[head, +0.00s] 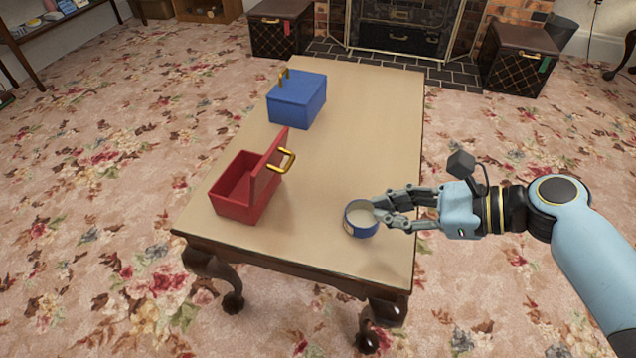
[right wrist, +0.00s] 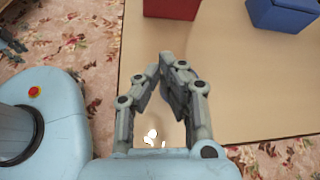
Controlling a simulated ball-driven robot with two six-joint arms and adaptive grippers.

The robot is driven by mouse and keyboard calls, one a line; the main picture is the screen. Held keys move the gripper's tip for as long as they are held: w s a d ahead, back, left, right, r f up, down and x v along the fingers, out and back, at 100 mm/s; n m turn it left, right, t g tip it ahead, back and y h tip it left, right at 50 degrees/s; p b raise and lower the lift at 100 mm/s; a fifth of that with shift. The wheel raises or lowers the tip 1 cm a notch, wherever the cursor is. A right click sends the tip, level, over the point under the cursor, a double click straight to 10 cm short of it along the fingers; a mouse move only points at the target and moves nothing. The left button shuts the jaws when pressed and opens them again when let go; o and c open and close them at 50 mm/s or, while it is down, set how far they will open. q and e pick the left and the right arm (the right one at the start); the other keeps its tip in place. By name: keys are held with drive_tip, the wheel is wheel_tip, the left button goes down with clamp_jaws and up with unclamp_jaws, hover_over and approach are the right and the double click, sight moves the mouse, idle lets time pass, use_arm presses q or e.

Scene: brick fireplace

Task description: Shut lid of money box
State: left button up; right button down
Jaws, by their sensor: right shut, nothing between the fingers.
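The red money box (head: 237,198) sits near the left front edge of the table. Its lid (head: 268,170) stands up, open, with a gold handle on its right face, and the box's inside shows. Part of the red box (right wrist: 172,8) is cut off at the top of the right wrist view. My right gripper (head: 379,209) is shut and empty, to the right of the red box and well apart from it. Its fingertips (right wrist: 172,62) come together in the right wrist view.
A round blue tin (head: 361,232) is by my right fingertips; I cannot tell whether they touch. A blue box (head: 297,103) with its lid down and a gold handle stands farther back. The table top (head: 365,120) is clear along its right back part.

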sight(279, 170)
drive_tip(key=shift+m+y, duration=0.5)
drive_tip(key=shift+m, duration=0.4)
drive_tip(key=b+x, duration=0.1)
drive_tip(key=x, duration=0.2)
drive_tip(key=w+r+b+x, duration=0.1)
drive_tip(key=x, duration=0.3)
drive_tip(key=r+b+x, duration=0.1)
drive_tip(key=x, duration=0.2)
drive_tip(key=shift+w+a+f+b, duration=0.15)
drive_tip(key=shift+w+a+b, duration=0.05)
drive_tip(key=shift+w+b, duration=0.25)
use_arm(q)
drive_tip(key=w+d+r, duration=0.1)
drive_tip(key=w+r, duration=0.1)
drive_tip(key=w, duration=0.6)
drive_tip(key=shift+w, duration=0.25)
use_arm(e)
drive_tip(key=shift+w+a+r, duration=0.25)
drive_tip(key=shift+a+r, duration=0.05)
drive_tip(key=shift+a, duration=0.25)
drive_tip(key=shift+w+a+r, duration=0.25)
drive_tip(key=shift+a+r, duration=0.1)
drive_tip(key=shift+a, duration=0.15)
drive_tip(key=shift+w+a+r, duration=0.25)
drive_tip(key=shift+a+r, duration=0.05)
drive_tip(key=shift+a, duration=0.25)
use_arm(q)
drive_tip(key=shift+d, duration=0.1)
